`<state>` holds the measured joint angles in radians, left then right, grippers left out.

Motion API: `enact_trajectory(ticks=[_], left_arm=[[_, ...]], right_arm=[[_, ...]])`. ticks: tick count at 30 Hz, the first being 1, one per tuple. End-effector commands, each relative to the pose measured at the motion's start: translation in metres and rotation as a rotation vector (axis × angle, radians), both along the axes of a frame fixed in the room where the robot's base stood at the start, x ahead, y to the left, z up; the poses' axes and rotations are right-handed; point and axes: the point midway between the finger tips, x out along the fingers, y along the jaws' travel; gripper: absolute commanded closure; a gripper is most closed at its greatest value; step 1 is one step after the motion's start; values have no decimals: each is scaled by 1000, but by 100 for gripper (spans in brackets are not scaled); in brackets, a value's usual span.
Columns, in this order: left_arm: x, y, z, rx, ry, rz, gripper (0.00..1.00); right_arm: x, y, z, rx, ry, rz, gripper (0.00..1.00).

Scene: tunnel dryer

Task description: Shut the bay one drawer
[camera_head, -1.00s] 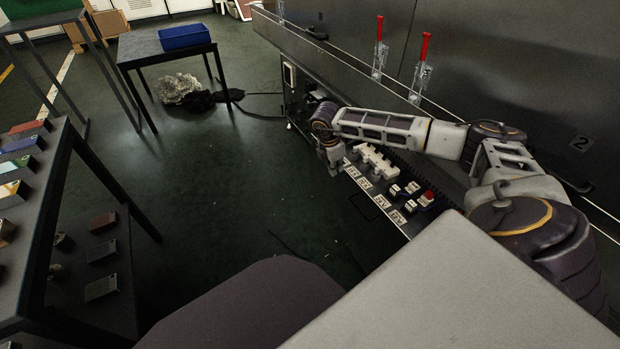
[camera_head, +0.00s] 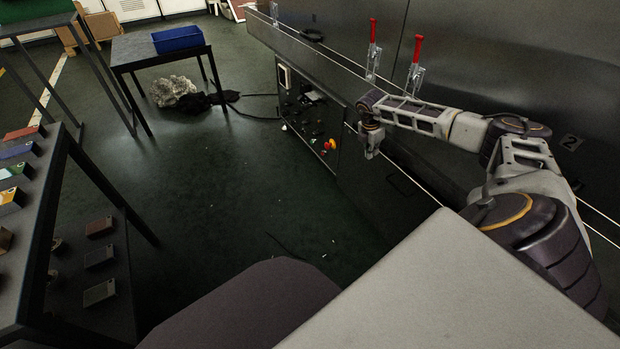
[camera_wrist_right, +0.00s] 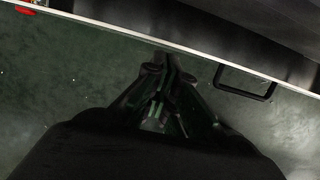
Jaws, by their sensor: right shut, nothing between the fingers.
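The bay one drawer lies along the dark dryer side at right in the head view. Its black loop handle (camera_head: 404,184) sticks out low over the floor, and it also shows in the right wrist view (camera_wrist_right: 245,83). A thin pale edge runs along its top. None of its contents show, and the front looks about flush with the dryer; I cannot tell if a small gap is left. My right gripper (camera_head: 371,154) points down at the drawer front, left of the handle. Its fingertips (camera_wrist_right: 168,66) are together and empty, close to the pale edge. My left gripper is out of view.
A control panel (camera_head: 312,118) with knobs and a red button stands left of my gripper. Two red-handled levers (camera_head: 417,50) rise above the dryer ledge. A table with a blue bin (camera_head: 178,39) stands at back left.

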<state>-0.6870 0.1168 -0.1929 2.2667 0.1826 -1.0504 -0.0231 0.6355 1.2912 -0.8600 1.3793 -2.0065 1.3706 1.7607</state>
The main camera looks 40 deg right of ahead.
Motion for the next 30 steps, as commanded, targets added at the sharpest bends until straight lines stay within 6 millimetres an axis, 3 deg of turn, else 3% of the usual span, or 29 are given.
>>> enact_trajectory(ticks=[19, 30], left_arm=[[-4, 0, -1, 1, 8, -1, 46], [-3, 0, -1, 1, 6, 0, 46]], right_arm=[[0, -2, 3, 2, -1, 1, 100], [2, 7, 39, 1, -2, 1, 100]])
